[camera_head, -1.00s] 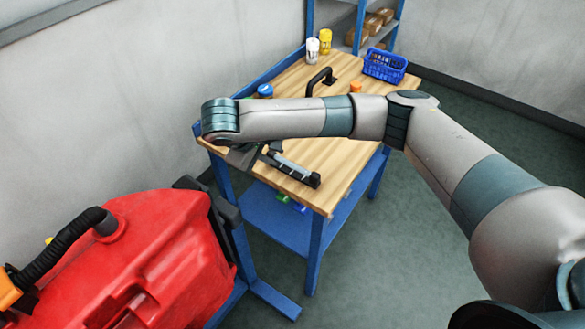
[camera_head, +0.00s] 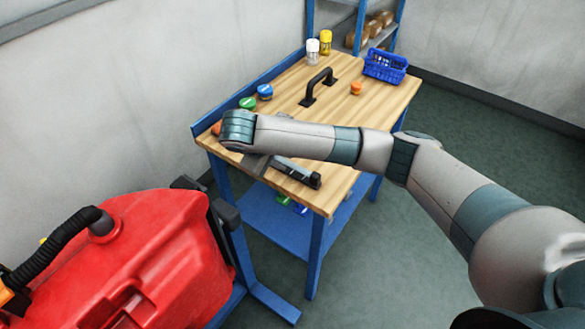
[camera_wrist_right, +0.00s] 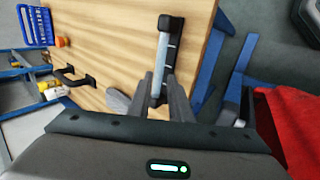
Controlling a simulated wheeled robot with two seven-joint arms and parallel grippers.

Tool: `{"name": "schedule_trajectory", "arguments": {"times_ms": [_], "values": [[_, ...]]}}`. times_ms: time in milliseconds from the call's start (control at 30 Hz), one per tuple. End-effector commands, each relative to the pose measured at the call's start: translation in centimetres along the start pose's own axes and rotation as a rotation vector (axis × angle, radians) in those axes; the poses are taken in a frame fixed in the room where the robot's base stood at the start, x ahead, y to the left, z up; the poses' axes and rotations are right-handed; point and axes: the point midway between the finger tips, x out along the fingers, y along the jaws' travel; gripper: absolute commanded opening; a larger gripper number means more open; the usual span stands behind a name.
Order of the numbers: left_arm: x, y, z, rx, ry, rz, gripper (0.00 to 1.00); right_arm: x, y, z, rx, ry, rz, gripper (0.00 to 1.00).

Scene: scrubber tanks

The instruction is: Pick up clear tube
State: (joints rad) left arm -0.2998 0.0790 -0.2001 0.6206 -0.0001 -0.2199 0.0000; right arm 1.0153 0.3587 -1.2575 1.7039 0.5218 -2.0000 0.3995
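The clear tube (camera_wrist_right: 161,58) is a pale, slim tube lying along a black holder (camera_wrist_right: 171,24) with white marks on the wooden bench. In the head view the tube (camera_head: 291,169) and holder (camera_head: 314,180) lie near the bench's front edge, partly behind my arm. My right gripper (camera_wrist_right: 160,76) is open in the right wrist view, with one finger on each side of the tube's near end. Whether the fingers touch it I cannot tell. In the head view the right gripper (camera_head: 256,164) is mostly hidden under my wrist. My left gripper is not in view.
On the bench (camera_head: 340,125) are a black handle (camera_head: 318,86), blue (camera_head: 265,91), green (camera_head: 248,103) and orange (camera_head: 355,88) caps, white (camera_head: 312,50) and yellow (camera_head: 326,42) bottles, and a blue basket (camera_head: 385,66). A red machine (camera_head: 150,260) stands at left.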

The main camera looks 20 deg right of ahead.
Motion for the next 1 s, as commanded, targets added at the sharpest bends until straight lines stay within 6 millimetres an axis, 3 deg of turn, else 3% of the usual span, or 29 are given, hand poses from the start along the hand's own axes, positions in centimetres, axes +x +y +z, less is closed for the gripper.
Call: {"name": "schedule_trajectory", "arguments": {"times_ms": [267, 433, 967, 1000], "values": [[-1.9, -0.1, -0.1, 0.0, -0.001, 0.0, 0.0, 2.8, 0.4, 0.6, 0.0, -0.005, 0.001, 0.18], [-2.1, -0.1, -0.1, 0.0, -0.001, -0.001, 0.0, 4.6, 0.2, 0.5, 0.0, -0.003, 0.001, 0.18], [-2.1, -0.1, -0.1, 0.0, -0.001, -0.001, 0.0, 5.0, 0.1, 0.5, 0.0, -0.001, 0.001, 0.18], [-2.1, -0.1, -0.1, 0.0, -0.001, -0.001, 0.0, 5.0, 0.1, 0.5, 0.0, -0.001, 0.001, 0.09]]}}
